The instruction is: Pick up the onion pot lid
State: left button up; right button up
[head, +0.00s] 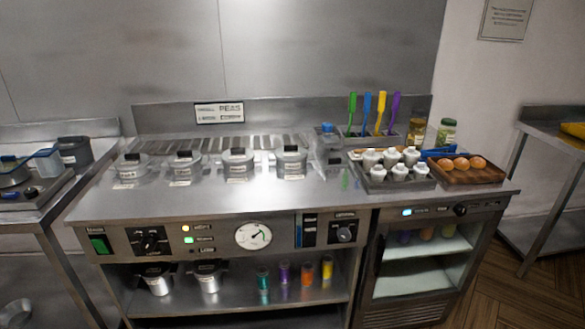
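Several grey metal pots stand in a row on the steel counter: a far-left pot (128,172), a second pot (184,169), a third pot (238,166) and a right pot (291,163). Each has a lid with a dark knob on top and a pale label on its front. The label writing is too small to read, so I cannot tell which lid belongs to the onion pot. All these lids appear to sit on their pots. Neither of my grippers is in view.
Right of the pots are a blue-topped container (328,143), a tray of white shakers (397,182), coloured spatulas (367,112) and a wooden board (482,174) with brown eggs. The counter's front strip (220,204) is clear. More pots (158,281) stand on the lower shelf.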

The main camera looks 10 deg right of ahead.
aim_at(291, 152)
jog(key=u, duration=0.35)
jog(key=i+l+u, duration=0.15)
jog(key=l+u, duration=0.2)
jog(key=i+l+u, duration=0.1)
jog(key=l+u, duration=0.6)
jog(key=i+l, duration=0.05)
